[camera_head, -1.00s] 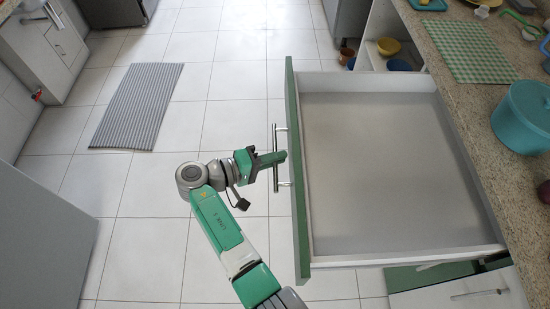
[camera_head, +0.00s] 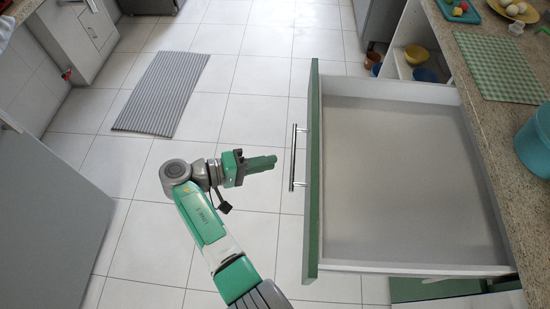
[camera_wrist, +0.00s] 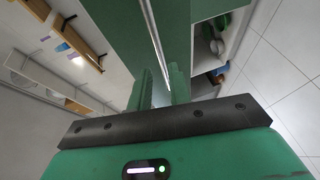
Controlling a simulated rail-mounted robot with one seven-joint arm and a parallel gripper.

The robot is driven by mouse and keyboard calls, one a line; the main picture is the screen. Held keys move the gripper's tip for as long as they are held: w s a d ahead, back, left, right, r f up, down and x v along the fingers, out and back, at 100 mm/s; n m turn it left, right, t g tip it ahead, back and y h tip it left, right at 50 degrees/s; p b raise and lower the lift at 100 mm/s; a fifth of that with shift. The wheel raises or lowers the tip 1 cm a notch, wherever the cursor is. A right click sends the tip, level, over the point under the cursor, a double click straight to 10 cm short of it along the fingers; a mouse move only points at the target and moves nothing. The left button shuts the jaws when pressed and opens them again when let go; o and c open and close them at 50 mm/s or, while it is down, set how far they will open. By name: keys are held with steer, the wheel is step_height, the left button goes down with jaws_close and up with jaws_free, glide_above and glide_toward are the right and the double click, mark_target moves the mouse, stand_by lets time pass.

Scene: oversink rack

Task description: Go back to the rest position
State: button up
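My gripper (camera_head: 275,161) is green and points right toward the drawer, a little left of its handle. In the wrist view its two fingers (camera_wrist: 163,88) stand apart with nothing between them. The silver bar handle (camera_head: 293,158) is on the green front (camera_head: 314,190) of the drawer, and a gap shows between it and my fingertips. The handle also shows in the wrist view (camera_wrist: 154,38), beyond the fingers. The drawer (camera_head: 395,180) is pulled far out and its grey floor is empty.
A granite counter (camera_head: 470,75) runs along the right, with a green checked mat (camera_head: 500,65) and a teal pot (camera_head: 537,142). Bowls (camera_head: 417,55) sit on an open shelf behind the drawer. Tiled floor (camera_head: 255,115) is clear to the left, around a striped rug (camera_head: 160,95).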

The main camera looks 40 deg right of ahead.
stand_by(0.5)
steer(key=w+a+r+n+t+y+p, duration=0.1)
steer(key=w+a+r+t+y+p, duration=0.2)
steer(key=w+r+t, duration=0.45)
steer(key=w+a+r+t+y+p, duration=0.25)
steer(key=w+r+t, duration=0.2)
steer(key=r, duration=0.55)
steer(key=a+r+n+t+y+p, duration=0.1)
steer(key=a+r+t, duration=0.25)
steer(key=r, duration=0.35)
steer(key=a+r+t+y, duration=0.1)
steer(key=a+r+t, duration=0.25)
steer(key=r, duration=0.35)
steer(key=s+a+r+n+t+y+p, duration=0.1)
steer(key=s+a+r+t+y, duration=0.2)
steer(key=s+r, duration=0.55)
steer(key=s+a+r+n+t+y+p, duration=0.15)
steer(key=s+a+r+t, duration=0.3)
steer(key=r, duration=0.65)
steer(key=s+a+r+n+t+y+p, duration=0.1)
steer(key=s+a+r+t+y, duration=0.2)
steer(key=s+r, duration=0.5)
step_height(320, 180, up, 39)
steer(key=w+t+p, duration=0.1)
steer(key=p, duration=3.7)
steer(key=shift+w+a, duration=0.2)
